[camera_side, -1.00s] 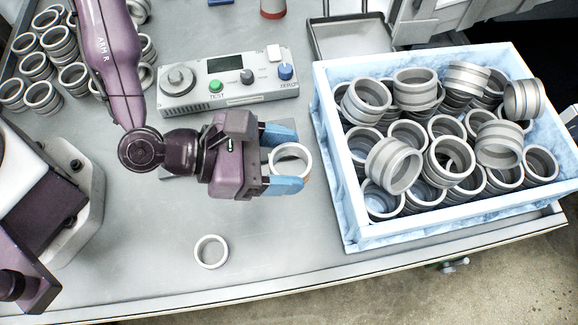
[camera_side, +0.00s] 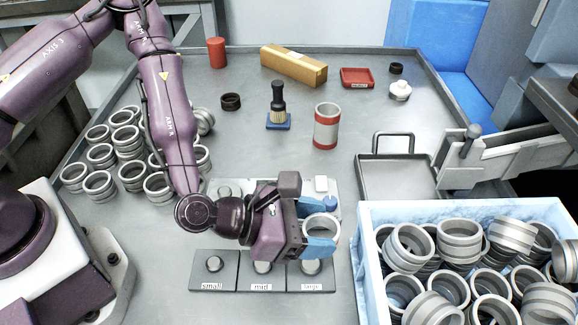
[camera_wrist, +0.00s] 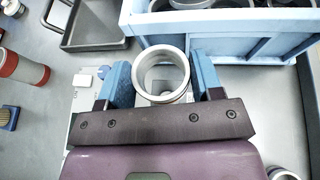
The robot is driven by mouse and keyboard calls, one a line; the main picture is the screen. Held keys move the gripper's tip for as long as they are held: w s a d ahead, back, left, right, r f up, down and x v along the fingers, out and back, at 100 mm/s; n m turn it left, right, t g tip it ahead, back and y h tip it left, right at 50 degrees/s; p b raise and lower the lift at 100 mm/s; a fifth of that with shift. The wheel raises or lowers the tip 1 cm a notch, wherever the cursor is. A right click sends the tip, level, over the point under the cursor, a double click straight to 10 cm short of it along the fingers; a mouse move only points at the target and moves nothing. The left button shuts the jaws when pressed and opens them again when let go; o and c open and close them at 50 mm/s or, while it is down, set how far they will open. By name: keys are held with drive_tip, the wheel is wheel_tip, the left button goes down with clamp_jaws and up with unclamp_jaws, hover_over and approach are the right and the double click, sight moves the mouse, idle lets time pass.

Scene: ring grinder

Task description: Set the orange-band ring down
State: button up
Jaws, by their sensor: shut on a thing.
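My gripper (camera_side: 320,228) is shut on a pale metal ring (camera_side: 334,219), held between its two blue fingers. The wrist view shows the same ring (camera_wrist: 162,98) from above, open in the middle, between the fingers. No orange band shows on its visible surface; its outer side is largely hidden by the fingers. In the side view the ring appears over the area by the front right of the control panel (camera_side: 222,186). I cannot tell whether its underside touches anything. Three dark plates labelled small (camera_side: 210,284), mid (camera_side: 262,283) and large (camera_side: 313,284) lie just in front.
A blue crate (camera_side: 362,255) full of rings stands at the right. Several rings (camera_side: 128,135) are piled at the left. An empty grey tray (camera_side: 400,180) sits behind the crate. A red-banded cylinder (camera_side: 326,125) and a brush (camera_side: 278,105) stand behind the panel.

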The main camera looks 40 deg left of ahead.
drive_tip(key=w+a+r+n+t+y, duration=0.1)
drive_tip(key=w+a+n+y, duration=0.15)
drive_tip(key=a, duration=0.55)
drive_tip(key=w+a+r+n+t+y, duration=0.15)
drive_tip(key=w+a, duration=0.25)
drive_tip(key=a, duration=1.4)
drive_tip(key=m+g+h, duration=0.1)
drive_tip(key=m+h, duration=0.1)
hover_over(281, 159)
drive_tip(key=f, duration=0.9)
drive_tip(key=shift+s+f, duration=0.2)
drive_tip(key=shift+s, duration=0.05)
drive_tip(key=shift+w+f, duration=0.2)
drive_tip(key=shift+f, duration=0.1)
drive_tip(key=shift+w+f, duration=0.1)
drive_tip(key=shift+f, duration=1.45)
drive_tip(key=shift+f, duration=0.1)
